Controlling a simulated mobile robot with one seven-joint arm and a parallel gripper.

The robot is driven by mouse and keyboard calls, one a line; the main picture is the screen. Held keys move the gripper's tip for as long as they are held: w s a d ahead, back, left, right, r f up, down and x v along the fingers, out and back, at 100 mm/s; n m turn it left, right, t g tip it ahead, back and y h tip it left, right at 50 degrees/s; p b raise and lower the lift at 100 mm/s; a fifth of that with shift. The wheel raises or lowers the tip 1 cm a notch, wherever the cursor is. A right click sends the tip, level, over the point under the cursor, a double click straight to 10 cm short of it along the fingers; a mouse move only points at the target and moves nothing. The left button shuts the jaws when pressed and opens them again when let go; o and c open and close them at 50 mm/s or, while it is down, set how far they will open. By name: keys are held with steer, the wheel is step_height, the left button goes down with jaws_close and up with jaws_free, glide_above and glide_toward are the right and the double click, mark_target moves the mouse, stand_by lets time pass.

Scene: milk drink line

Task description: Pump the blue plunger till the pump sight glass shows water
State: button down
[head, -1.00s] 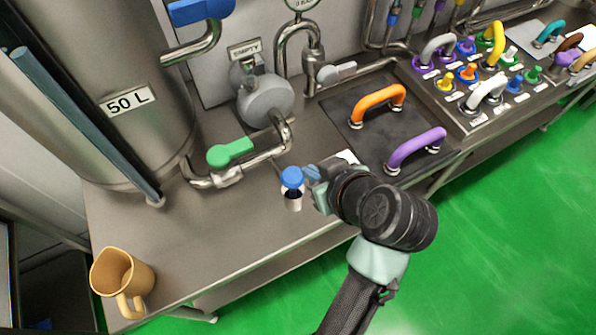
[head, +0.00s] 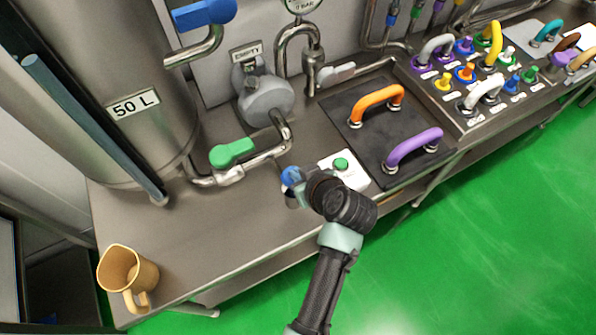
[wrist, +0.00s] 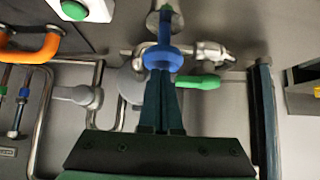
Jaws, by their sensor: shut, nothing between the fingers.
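The blue plunger (head: 290,175) stands on the steel bench in front of the pump in the head view. Its blue knob and shaft also show in the wrist view (wrist: 163,58). My gripper (wrist: 162,78) is shut and empty, with its fingertips right at the blue knob. I cannot tell whether they touch it. In the head view my gripper covers part of the plunger. The grey round pump (head: 265,98) sits behind, with a sign reading EMPTY (head: 246,52) above it. I cannot make out any water in a sight glass.
A green-handled valve (head: 232,152) is on the pipe left of the plunger. A white box with a green button (head: 341,164) stands to the right, near the orange handle (head: 376,104) and purple handle (head: 414,147). A tan jug (head: 128,275) stands at the front left.

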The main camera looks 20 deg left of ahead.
steer(key=shift+f, duration=0.1)
step_height(320, 180, down, 4)
steer(key=b, duration=0.3)
steer(key=shift+s, duration=0.1)
